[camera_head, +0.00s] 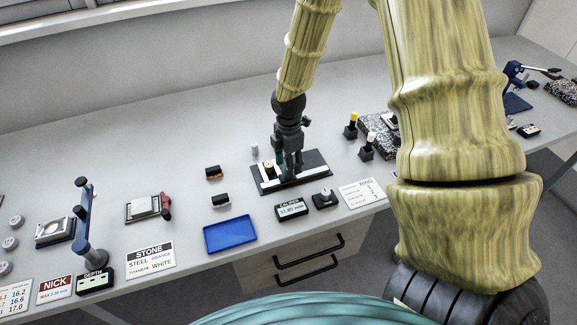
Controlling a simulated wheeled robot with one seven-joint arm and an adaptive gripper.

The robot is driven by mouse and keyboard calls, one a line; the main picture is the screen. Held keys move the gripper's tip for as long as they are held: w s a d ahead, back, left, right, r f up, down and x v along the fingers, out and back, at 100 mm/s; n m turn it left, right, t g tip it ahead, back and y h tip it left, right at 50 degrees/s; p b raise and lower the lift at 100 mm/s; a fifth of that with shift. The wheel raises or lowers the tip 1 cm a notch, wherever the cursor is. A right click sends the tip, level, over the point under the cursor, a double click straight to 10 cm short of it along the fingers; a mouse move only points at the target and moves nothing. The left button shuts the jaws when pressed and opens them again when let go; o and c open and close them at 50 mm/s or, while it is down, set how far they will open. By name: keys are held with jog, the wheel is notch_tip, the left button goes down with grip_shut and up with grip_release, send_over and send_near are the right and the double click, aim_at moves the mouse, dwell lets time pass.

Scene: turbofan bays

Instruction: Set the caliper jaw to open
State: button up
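The caliper (318,167) is a black base plate with a pale bar along it, lying on the grey bench in the middle of the view. Its display (291,209), labelled CALIPER, stands in front and seems to read 31.80 mm. My gripper (289,168) points straight down over the middle of the caliper. Its fingers look a little apart and reach down to the bar. They hide part of the caliper, including the jaw. Whether they touch or hold anything is too small to tell.
A blue tray (229,235) lies front left of the caliper. A dark block with a grey knob (325,199) stands beside the display. Yellow-topped (352,124) and white-topped (369,145) posts stand to the right. The back left bench is clear.

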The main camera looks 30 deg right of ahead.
jog(key=shift+f, duration=1.2)
grip_shut()
